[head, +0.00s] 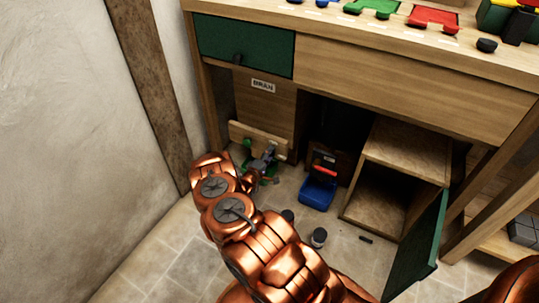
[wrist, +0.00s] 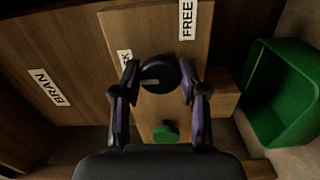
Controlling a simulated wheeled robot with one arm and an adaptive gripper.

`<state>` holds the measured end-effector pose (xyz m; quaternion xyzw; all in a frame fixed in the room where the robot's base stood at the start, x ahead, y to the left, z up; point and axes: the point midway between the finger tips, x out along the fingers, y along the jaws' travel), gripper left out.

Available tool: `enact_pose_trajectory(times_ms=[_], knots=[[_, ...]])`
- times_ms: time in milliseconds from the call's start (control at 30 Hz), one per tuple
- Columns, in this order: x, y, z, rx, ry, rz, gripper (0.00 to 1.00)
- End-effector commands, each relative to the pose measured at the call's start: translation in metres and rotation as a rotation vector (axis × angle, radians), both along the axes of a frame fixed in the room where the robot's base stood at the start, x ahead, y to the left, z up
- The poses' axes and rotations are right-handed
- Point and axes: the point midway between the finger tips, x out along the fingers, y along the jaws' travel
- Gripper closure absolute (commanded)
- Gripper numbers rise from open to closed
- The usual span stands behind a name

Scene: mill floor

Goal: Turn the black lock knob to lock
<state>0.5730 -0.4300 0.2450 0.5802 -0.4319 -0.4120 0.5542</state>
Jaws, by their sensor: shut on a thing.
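The black lock knob (wrist: 160,72) is on a wooden board (wrist: 195,100) in the wrist view. My gripper (wrist: 159,78) is shut on it, one finger on each side. A short pale mark on the knob points left in the picture, towards a partly hidden label ending in K (wrist: 124,60). A label FREE (wrist: 187,18) is above the knob to the right. In the head view my gripper (head: 264,160) is low in front of the bran cabinet (head: 265,105); the knob cannot be made out there.
A green round piece (wrist: 165,132) is below the knob in the wrist view, and a green bin (wrist: 285,95) is at right. In the head view a blue bin (head: 318,192), an open green door (head: 418,245) and small dark cylinders (head: 319,237) are to the right. A wall (head: 60,150) is at left.

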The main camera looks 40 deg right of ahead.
Motion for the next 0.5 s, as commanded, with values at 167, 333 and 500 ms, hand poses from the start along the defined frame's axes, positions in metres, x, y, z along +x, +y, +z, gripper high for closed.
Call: enact_pose_trajectory(times_ms=[167, 333, 500], knots=[[0.0018, 0.0007, 0.0013, -0.014, 0.040, 0.003, 0.92], [0.0018, 0.0007, 0.0012, -0.019, 0.057, 0.003, 0.92], [0.0017, 0.0006, 0.0010, -0.019, 0.059, 0.004, 0.92]])
